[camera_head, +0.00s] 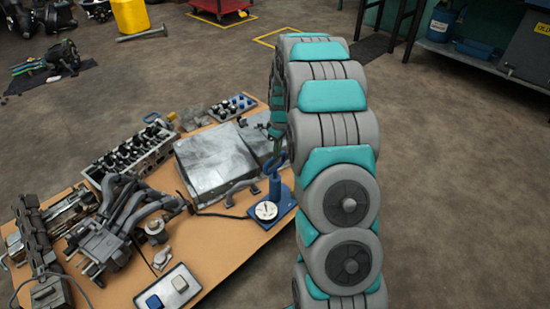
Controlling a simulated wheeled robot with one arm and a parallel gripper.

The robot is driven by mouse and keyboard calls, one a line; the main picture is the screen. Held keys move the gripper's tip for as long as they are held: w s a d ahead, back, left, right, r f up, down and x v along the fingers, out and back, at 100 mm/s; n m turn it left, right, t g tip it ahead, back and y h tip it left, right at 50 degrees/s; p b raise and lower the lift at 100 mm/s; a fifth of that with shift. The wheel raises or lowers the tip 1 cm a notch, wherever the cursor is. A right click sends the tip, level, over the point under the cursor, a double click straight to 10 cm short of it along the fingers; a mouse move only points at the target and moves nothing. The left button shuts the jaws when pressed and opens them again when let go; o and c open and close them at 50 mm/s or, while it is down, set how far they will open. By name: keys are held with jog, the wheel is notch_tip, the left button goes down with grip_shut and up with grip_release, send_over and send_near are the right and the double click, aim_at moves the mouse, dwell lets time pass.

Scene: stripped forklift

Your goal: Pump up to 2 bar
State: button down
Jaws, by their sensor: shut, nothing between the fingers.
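A small blue hand pump (274,192) stands on the right end of the tan board. A white round gauge (266,210) with a dark needle sits at its foot; its reading is too small to tell. A dark hose runs left from the pump. The top of the pump has a hooked blue handle. My gripper (276,152) hangs pointing down just above this handle, partly hidden by my grey and teal arm. Its fingers look shut and empty. I cannot tell whether they touch the handle.
My arm covers the area right of the pump. Bare floor (450,180) lies to the right.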

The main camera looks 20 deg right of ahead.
jog(key=shift+f+b, duration=0.65)
jog(key=shift+f, duration=1.45)
jog(key=s, duration=0.1)
jog(key=s+d+r, duration=0.1)
jog(key=shift+s+d+r, duration=0.1)
jog(key=shift+s+d, duration=0.2)
jog(key=shift+r, duration=0.15)
notch_tip(320, 180, up, 8)
jog(key=f, duration=0.1)
send_over(276, 168)
jog(key=s+d, duration=0.2)
jog(key=s, duration=0.1)
jog(key=shift+s+d+r+b, duration=0.15)
jog(key=shift+s+r+b, duration=0.1)
jog(key=shift+b, duration=0.15)
